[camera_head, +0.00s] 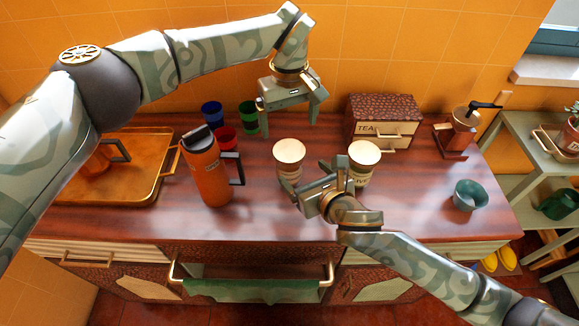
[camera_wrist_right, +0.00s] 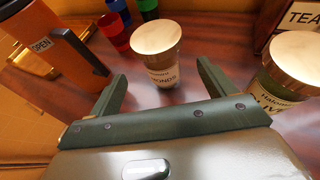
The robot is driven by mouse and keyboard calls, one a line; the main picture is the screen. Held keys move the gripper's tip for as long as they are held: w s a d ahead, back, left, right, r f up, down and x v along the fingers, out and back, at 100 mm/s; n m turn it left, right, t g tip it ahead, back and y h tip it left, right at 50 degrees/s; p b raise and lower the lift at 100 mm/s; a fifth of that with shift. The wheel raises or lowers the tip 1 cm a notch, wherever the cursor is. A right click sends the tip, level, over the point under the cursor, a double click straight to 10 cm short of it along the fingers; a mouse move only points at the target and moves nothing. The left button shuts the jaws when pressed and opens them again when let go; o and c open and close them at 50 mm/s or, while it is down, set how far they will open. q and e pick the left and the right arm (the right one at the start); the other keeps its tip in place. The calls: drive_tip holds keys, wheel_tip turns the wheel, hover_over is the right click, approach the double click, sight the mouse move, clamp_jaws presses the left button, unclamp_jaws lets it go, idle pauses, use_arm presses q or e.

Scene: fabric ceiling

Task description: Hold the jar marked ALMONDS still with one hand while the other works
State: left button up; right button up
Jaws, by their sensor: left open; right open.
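The jar marked ALMONDS (camera_head: 289,152) stands upright on the wooden counter, with a pale gold lid. In the right wrist view the jar (camera_wrist_right: 158,72) shows part of its label, "MONDS". My right gripper (camera_head: 305,178) is open and low in front of this jar. In the wrist view its fingers spread to either side of the jar's direction; I cannot tell whether the jar is between them. My left gripper (camera_head: 290,112) is open and empty, above the counter behind the jar.
A second gold-lidded jar (camera_head: 364,153) stands close to the right. An orange jug (camera_head: 207,172) stands left, beside a tray (camera_head: 140,190). Several coloured cups (camera_head: 248,115), a TEA box (camera_head: 383,110) and a grinder (camera_head: 460,128) are behind. A green bowl (camera_head: 469,195) is right.

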sight(289, 150)
drive_tip(key=x, duration=0.9)
drive_tip(key=shift+w+a, duration=0.15)
drive_tip(key=shift+w, duration=0.15)
clamp_jaws()
use_arm(q)
drive_tip(key=shift+f, duration=4)
use_arm(e)
drive_tip(key=shift+f, duration=0.1)
use_arm(q)
drive_tip(key=c, duration=1)
drive_tip(key=o, duration=1)
drive_tip(key=shift+o, duration=0.2)
